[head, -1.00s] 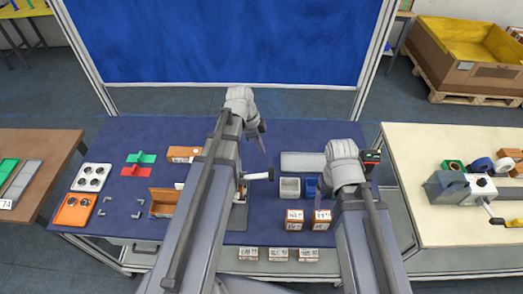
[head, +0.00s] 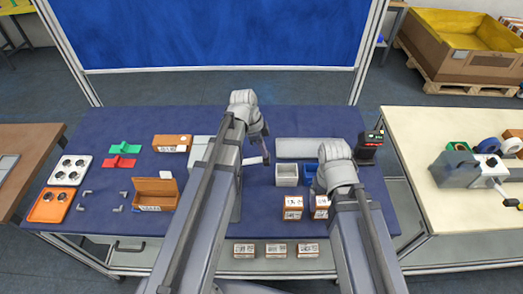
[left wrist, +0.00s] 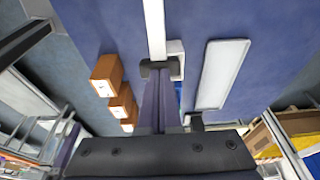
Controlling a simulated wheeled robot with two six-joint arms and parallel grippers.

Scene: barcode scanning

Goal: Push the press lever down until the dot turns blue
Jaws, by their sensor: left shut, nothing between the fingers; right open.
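The press lever (head: 252,161) is a pale bar reaching right from behind my left arm in the head view. In the left wrist view the lever (left wrist: 155,30) runs down from the top edge to a black end knob (left wrist: 158,68). My left gripper (head: 265,160) is shut and empty, its fingertips at the knob; whether they touch it I cannot tell. My left arm hides most of the press body (head: 237,205). The dot is not visible. My right gripper (head: 318,190) is open above the small boxes, partly hidden by its own wrist.
A white bin (head: 287,175), a blue bin (head: 311,172) and a grey tray (head: 305,148) lie right of the lever. Small brown boxes (head: 293,208) stand in front. A scanner (head: 369,145) stands at the right edge. An open carton (head: 155,193) is on the left.

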